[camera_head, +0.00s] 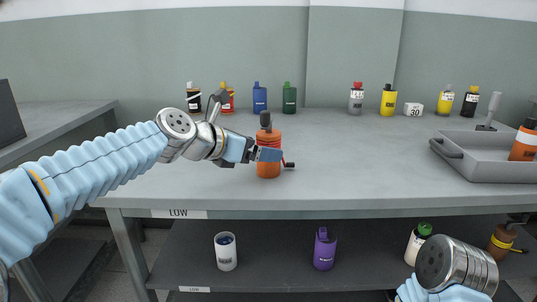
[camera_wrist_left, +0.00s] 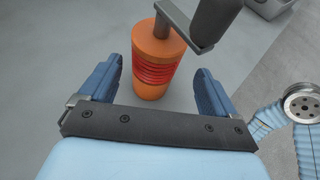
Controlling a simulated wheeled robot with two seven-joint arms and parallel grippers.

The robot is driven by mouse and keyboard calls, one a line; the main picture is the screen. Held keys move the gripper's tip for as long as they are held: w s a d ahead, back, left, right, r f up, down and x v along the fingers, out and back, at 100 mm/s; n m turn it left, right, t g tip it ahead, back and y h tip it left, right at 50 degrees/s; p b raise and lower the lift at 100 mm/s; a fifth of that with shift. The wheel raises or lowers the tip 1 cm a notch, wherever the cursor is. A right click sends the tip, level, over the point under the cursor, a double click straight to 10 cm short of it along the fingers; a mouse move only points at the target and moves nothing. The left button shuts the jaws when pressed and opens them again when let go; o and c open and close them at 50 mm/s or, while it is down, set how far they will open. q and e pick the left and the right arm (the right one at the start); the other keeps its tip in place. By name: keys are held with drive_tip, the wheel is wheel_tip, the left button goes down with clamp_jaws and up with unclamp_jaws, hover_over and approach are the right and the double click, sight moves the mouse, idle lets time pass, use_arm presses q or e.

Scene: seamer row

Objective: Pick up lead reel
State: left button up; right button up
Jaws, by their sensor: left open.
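An orange reel (camera_head: 268,167) with a black top and a small dark crank stands upright on the grey bench. In the left wrist view the orange reel (camera_wrist_left: 155,62) shows red line wound around its middle, with a grey crank arm and dark knob at its top. My left gripper (camera_head: 254,156) is open at the reel, with one blue finger across the reel's front in the head view. In the wrist view the reel stands between and just beyond the fingers of the open gripper (camera_wrist_left: 160,72). Contact cannot be told. My right gripper is not in view.
Several bottles, among them a blue bottle (camera_head: 260,98) and a yellow one (camera_head: 388,101), line the bench back. A grey tray (camera_head: 478,168) is at right. The lower shelf holds a white cup (camera_head: 225,252) and a purple bottle (camera_head: 325,250). Bench right of the reel is clear.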

use_arm(q)
drive_tip(key=x, duration=0.4)
drive_tip(key=shift+w+f, duration=0.2)
drive_tip(key=shift+w, duration=0.3)
drive_tip(key=shift+c, duration=0.3)
drive_tip(key=c, duration=1.1)
